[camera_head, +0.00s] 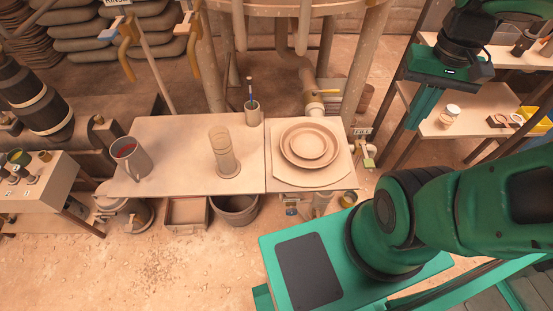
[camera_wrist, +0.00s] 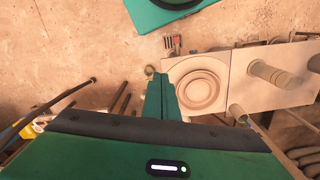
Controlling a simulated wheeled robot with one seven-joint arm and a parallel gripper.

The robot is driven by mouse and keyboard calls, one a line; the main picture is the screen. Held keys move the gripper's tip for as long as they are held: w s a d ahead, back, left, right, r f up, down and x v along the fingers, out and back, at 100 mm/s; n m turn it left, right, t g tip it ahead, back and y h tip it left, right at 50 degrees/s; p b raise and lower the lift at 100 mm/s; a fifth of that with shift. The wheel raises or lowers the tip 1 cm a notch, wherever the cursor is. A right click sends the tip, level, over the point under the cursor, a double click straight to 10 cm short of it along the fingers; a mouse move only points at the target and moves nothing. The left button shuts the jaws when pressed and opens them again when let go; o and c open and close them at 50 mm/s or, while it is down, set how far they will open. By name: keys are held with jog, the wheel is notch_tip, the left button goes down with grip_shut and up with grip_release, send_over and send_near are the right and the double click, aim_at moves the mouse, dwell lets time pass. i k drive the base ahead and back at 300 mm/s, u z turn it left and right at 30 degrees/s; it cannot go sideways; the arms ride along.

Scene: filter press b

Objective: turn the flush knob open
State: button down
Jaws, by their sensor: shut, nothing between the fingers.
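No label that I can read as flush shows, so I cannot tell which fitting is the flush knob. A small sign (camera_head: 362,131), perhaps reading FILL, stands beside pipework at the table's right edge, with a small yellow-green piece (camera_head: 369,162) below it. A valve with a yellowish handle (camera_head: 325,92) sits on a pipe behind the table. A control box (camera_head: 35,185) with several knobs stands at far left. My gripper (camera_head: 411,127) is shut and empty, right of the pipework and apart from it. In the wrist view its fingers (camera_wrist: 161,78) point toward the table's edge.
A bucket (camera_head: 236,209) stands below. Shelves with a jar (camera_head: 449,116) and a yellow bin (camera_head: 535,122) are at right.

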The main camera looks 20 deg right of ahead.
aim_at(291, 212)
jog(key=u, duration=0.15)
jog(key=k, duration=1.65)
jog(key=z, duration=0.1)
jog(key=i, duration=0.5)
jog(key=u, duration=0.05)
